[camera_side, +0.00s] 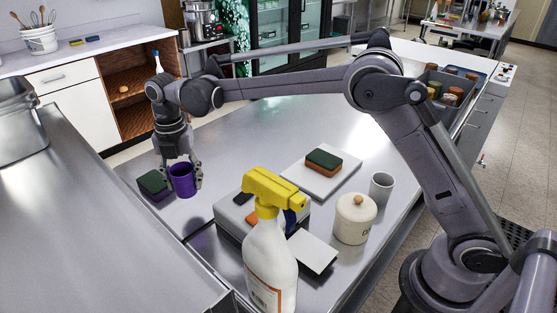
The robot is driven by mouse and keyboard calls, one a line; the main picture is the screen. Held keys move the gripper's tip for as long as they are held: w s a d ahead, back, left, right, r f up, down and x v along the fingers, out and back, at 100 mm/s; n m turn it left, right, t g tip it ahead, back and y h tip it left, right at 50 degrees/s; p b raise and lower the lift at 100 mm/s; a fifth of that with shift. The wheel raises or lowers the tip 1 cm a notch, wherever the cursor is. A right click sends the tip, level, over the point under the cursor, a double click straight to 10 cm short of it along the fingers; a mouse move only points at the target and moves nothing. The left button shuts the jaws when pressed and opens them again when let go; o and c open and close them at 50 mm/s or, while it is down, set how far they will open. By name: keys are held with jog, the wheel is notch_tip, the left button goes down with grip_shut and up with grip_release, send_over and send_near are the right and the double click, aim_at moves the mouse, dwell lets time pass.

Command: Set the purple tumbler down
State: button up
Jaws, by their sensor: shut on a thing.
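The purple tumbler (182,181) is upright at the left part of the steel table (240,150). My gripper (183,172) points down and is shut on the tumbler, with a finger showing at its right side. I cannot tell whether the tumbler's base touches the table or is slightly above it.
A green and purple sponge (154,185) lies close to the tumbler's left. A grey box (236,215), a yellow-topped spray bottle (268,245), a white board (318,180) with a sponge (323,162), a lidded jar (355,219) and a grey cup (381,187) stand to the right.

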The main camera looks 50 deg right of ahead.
aim_at(175, 188)
jog(key=a, duration=0.1)
jog(key=a+f, duration=0.1)
jog(key=shift+w+a+f, duration=0.2)
jog(key=shift+a+f, duration=0.1)
jog(key=shift+f, duration=2)
jog(key=shift+f, duration=0.15)
jog(key=o, duration=1.1)
jog(key=shift+o, duration=0.2)
